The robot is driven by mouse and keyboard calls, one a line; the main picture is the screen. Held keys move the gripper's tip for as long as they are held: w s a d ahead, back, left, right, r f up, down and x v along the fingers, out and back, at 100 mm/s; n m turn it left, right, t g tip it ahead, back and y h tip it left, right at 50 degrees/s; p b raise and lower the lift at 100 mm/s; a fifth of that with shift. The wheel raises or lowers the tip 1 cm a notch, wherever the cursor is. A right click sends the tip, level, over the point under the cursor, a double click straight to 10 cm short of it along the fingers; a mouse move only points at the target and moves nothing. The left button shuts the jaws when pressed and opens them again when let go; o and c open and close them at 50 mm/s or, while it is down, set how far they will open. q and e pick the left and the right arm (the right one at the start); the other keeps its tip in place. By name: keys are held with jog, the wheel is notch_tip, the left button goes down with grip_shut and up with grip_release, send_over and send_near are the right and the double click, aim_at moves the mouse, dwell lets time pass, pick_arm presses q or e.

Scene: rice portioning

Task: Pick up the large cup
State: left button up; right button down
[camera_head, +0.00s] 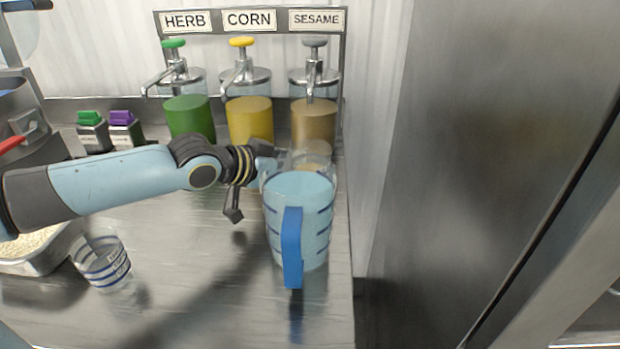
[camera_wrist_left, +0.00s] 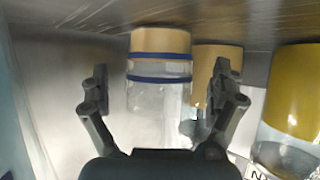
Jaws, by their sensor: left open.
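A clear cup with tan contents (camera_head: 312,157) stands on the counter below the sesame dispenser. Its lower part is hidden behind a large pitcher (camera_head: 315,225) with a blue handle. My left gripper (camera_head: 250,180) is open and empty just left of the pitcher and in front of the dispensers. In the left wrist view, which looks upside down, a clear cup with blue bands (camera_wrist_left: 160,100) lies between the open fingers of the left gripper (camera_wrist_left: 160,88), beyond their tips, with no visible contact. A smaller clear cup with blue bands (camera_head: 103,265) stands at the left. My right gripper is not in view.
Herb (camera_head: 188,120), corn (camera_head: 250,122) and sesame (camera_head: 325,122) dispensers stand in a rack at the back. A metal tray of rice (camera_head: 28,264) is at the left edge. A wall closes off the right side. The front middle of the counter is clear.

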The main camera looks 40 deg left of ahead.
pick_arm(q)
jog(key=x, duration=0.3)
jog(key=shift+w+b, duration=0.15)
jog(key=shift+b, duration=0.2)
jog(key=shift+c, duration=0.7)
jog(key=c, duration=1.4)
jog(key=shift+o, duration=0.2)
jog(key=shift+r, duration=0.15)
